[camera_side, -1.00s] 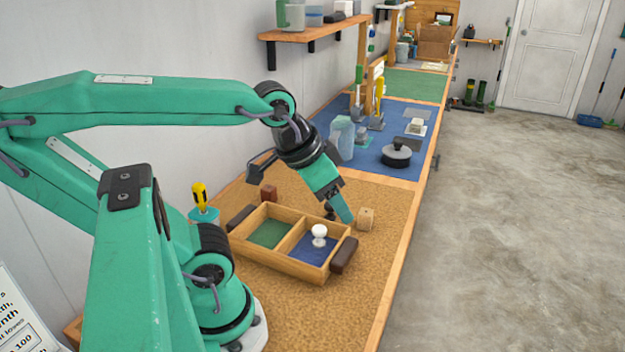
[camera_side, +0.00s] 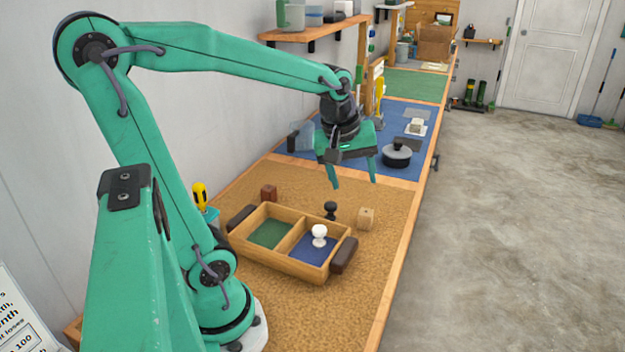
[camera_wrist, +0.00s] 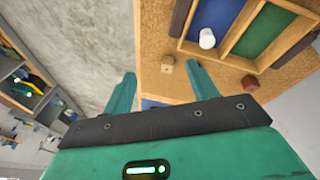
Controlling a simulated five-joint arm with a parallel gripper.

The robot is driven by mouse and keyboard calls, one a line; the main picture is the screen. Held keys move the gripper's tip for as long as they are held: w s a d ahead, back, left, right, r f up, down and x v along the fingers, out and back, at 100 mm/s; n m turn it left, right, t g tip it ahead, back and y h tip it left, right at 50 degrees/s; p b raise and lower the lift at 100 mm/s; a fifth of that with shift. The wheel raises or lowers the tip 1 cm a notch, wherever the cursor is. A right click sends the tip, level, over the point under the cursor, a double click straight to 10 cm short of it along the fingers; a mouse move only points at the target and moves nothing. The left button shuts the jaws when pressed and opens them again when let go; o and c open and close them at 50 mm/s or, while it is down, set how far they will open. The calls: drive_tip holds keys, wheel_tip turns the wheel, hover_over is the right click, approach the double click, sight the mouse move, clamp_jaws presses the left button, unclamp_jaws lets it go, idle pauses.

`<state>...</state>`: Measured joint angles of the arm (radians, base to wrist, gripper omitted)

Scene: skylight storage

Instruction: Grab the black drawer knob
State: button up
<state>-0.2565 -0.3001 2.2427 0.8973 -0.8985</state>
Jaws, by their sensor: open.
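My gripper (camera_side: 354,181) is open and empty, raised above and farther back than the knob, near the blue mat. Its fingers point down and are clear of the knob. In the wrist view my gripper (camera_wrist: 161,70) shows its two fingers spread apart. I cannot make out the black knob there; a finger may hide it.
A white knob (camera_side: 319,235) stands in the tray's blue compartment; the green compartment is empty. A red-brown block (camera_side: 269,193) stands behind the tray. A lidded pot (camera_side: 397,155) is close to my gripper's right. Open cork lies right of the tray.

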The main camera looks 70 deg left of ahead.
drive_tip(key=w+a+f+n+g, duration=0.2)
drive_tip(key=w+a+f+n, duration=0.3)
drive_tip(key=a+n, duration=0.55)
drive_tip(key=n+g, duration=0.1)
drive_tip(key=n, duration=1)
hover_over(331, 203)
drive_tip(key=shift+h, duration=0.4)
wheel_tip(331, 203, down, 9)
drive_tip(key=shift+a+r, duration=0.1)
drive_tip(key=shift+a, duration=0.05)
drive_tip(key=shift+f, duration=3.9)
drive_tip(key=c, duration=1.1)
drive_tip(key=shift+r, duration=0.2)
